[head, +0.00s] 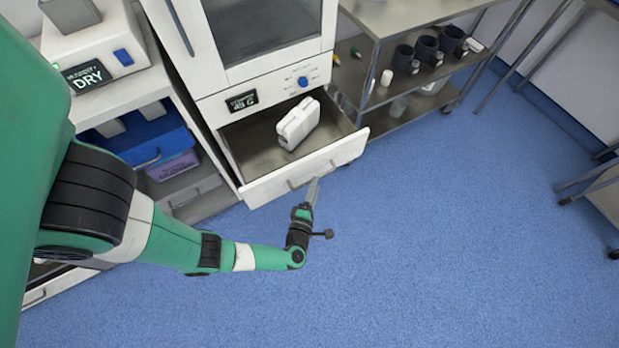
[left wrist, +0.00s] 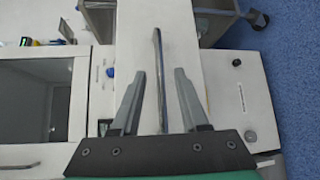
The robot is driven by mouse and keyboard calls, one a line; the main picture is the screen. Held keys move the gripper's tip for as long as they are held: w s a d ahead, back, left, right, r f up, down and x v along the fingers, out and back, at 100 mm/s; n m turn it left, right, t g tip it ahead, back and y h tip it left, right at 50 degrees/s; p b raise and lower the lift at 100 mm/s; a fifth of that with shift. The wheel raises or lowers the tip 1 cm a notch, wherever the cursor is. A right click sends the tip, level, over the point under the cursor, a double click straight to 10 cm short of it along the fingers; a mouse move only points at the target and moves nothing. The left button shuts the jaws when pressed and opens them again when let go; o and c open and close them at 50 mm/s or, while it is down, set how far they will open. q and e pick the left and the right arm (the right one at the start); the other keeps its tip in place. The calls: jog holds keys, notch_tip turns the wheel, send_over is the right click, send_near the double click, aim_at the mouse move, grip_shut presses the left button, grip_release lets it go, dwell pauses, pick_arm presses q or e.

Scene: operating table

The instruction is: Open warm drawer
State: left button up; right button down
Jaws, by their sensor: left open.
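The warm drawer (head: 262,188) is pulled out of the white warming cabinet (head: 275,85), below the "45 C" display. A white container (head: 298,123) lies inside it. The drawer's bar handle (head: 297,186) is on its front. My left gripper (head: 314,183) is at the handle, in front of the drawer. In the left wrist view its two fingers (left wrist: 159,72) are open, one on each side of the handle bar (left wrist: 157,50), with gaps beside the bar. The right gripper is in neither view.
A metal shelf cart (head: 385,95) with dark cups stands right of the cabinet. A shelf on the left holds a "DRY" device (head: 95,65) and a blue bin (head: 150,138). The blue floor (head: 450,230) before the drawer is clear.

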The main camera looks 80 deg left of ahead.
pick_arm(q)
jog(key=p+v, duration=0.1)
jog(key=v, duration=0.6)
dwell(0.3)
